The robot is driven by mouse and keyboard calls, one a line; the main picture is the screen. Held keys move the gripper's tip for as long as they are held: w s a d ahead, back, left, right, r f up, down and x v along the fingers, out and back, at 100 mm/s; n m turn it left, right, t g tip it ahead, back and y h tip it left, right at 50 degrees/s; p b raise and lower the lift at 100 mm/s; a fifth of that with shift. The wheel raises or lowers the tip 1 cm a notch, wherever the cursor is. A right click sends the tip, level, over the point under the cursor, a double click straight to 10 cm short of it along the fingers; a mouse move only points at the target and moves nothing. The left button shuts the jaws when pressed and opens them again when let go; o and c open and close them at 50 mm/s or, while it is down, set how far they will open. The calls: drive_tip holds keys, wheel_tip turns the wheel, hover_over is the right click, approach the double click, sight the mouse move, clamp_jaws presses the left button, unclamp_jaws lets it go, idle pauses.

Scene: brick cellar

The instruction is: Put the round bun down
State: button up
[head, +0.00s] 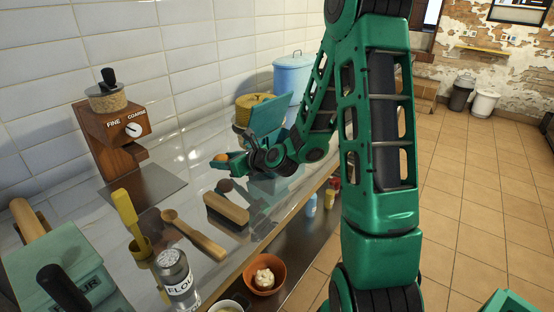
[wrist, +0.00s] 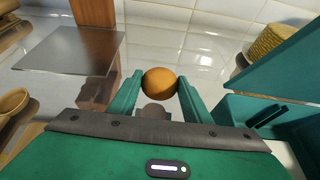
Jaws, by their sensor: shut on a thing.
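The round bun (wrist: 160,82) is a small orange-brown ball between the two fingers of my gripper (wrist: 157,88) in the wrist view. My gripper is shut on it. In the head view the bun (head: 221,157) shows small at the tips of my gripper (head: 222,161), above the shiny counter (head: 180,207). A dark reflection lies below it on the counter, so it seems to be held a little above the surface. The exact gap is hard to tell.
A wooden brush (head: 227,208) lies in front of my gripper. Bare counter lies beneath the bun.

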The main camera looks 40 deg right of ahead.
drive_tip(key=s+d+r+m+h, duration=0.2)
drive_tip(key=s+d+r, duration=1.3)
drive_tip(key=s, duration=0.3)
drive_tip(key=w+a+f+n+y, duration=0.2)
drive_tip(key=w+a, duration=0.2)
drive_tip(key=w+d+f, duration=0.4)
drive_tip(key=w+d, duration=0.1)
drive_tip(key=w, duration=0.1)
drive_tip(key=shift+w+d+f, duration=0.2)
drive_tip(key=shift+w+f, duration=0.05)
drive_tip(key=shift+w, duration=0.05)
drive_tip(key=shift+w+d+f, duration=0.25)
drive_tip(key=shift+w, duration=0.1)
drive_tip(key=shift+f, duration=2)
drive_tip(key=shift+f, duration=0.4)
